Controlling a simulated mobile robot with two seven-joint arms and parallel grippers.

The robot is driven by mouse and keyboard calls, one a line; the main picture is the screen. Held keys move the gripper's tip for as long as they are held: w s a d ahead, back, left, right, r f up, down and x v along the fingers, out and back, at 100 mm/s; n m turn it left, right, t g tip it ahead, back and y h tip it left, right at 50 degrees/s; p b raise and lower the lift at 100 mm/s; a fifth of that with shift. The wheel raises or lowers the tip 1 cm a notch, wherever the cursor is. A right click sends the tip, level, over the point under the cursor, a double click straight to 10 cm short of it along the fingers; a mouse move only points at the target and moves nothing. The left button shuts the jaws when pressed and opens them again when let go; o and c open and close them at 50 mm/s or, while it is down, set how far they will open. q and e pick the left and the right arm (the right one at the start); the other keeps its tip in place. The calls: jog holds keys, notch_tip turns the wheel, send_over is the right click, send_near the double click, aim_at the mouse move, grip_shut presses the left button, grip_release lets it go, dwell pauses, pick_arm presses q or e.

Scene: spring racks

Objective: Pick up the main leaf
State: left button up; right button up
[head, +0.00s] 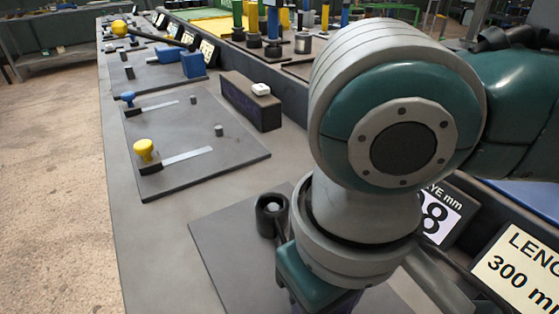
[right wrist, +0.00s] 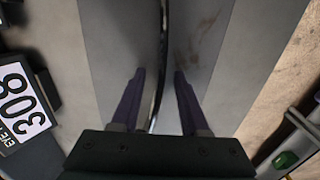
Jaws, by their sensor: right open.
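In the right wrist view, a thin, slightly curved dark strip with a bright edge runs between my fingers. It looks like the main leaf (right wrist: 163,40) seen edge-on. My right gripper (right wrist: 160,76) is open, with one purple finger on each side of the strip and a gap on both sides. I cannot tell how far below the fingertips the strip lies. My left gripper is in neither view.
A dark cup-like fitting (head: 271,213) stands on a grey plate (head: 222,245) left of my right arm. Farther back is a board with a yellow-knobbed tool (head: 144,151).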

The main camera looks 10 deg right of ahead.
jog(key=shift+c, duration=0.2)
grip_shut()
dwell(1.3)
